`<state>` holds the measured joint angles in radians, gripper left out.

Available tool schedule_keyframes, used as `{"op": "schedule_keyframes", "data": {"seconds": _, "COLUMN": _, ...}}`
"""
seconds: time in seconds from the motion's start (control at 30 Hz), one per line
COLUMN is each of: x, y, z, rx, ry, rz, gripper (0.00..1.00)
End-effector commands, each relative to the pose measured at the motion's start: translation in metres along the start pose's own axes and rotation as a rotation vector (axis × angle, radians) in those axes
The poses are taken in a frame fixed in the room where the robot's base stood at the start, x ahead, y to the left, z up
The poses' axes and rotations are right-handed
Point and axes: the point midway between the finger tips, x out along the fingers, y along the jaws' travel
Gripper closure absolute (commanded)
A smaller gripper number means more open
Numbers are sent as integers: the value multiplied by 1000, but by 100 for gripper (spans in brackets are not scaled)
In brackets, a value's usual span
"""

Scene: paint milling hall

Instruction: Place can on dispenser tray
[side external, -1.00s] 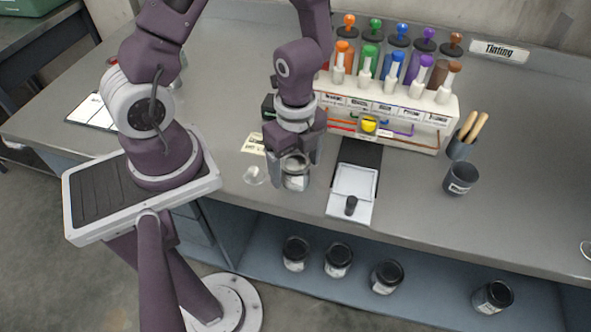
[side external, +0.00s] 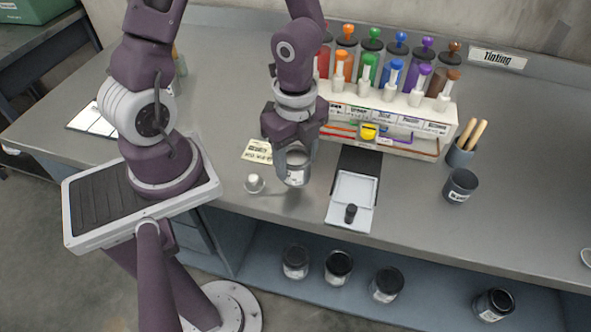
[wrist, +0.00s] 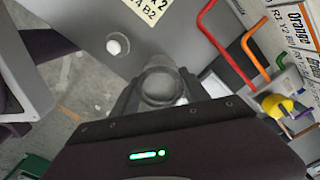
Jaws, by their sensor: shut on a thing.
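My gripper (side external: 292,166) is shut on a clear can (side external: 297,166) with a pale label, holding it upright a little above the bench, left of the tray. In the wrist view, the round open top of the can (wrist: 160,88) shows between the fingers. The dispenser tray (side external: 353,190) is a white plate on the bench in front of the dispenser, with a black knob (side external: 350,213) at its front end and a dark panel behind it. The dispenser (side external: 390,115) is a white rack with several coloured canisters and a yellow part (side external: 368,131) low on its front.
A small white-topped object (side external: 254,183) and a paper card (side external: 257,151) lie left of the can. A dark cup (side external: 460,186) and a holder with wooden sticks (side external: 461,152) stand to the right. Several dark jars sit on the lower shelf. The bench between tray and cup is clear.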

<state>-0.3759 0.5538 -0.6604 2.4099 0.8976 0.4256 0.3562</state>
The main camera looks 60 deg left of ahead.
Motion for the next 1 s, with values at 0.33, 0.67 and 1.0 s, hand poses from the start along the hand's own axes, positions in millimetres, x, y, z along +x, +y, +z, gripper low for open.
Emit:
{"op": "schedule_keyframes", "data": {"seconds": 0.33, "x": -60, "y": -12, "z": -9, "rx": -1, "ry": 3, "rz": -2, "gripper": 100}}
{"op": "schedule_keyframes", "data": {"seconds": 0.67, "x": -73, "y": -82, "z": -80, "rx": 1, "ry": 3, "rz": 4, "gripper": 100}}
{"op": "schedule_keyframes", "data": {"seconds": 1.0, "x": -14, "y": -89, "z": -89, "rx": 2, "ry": -2, "rz": 7, "gripper": 100}}
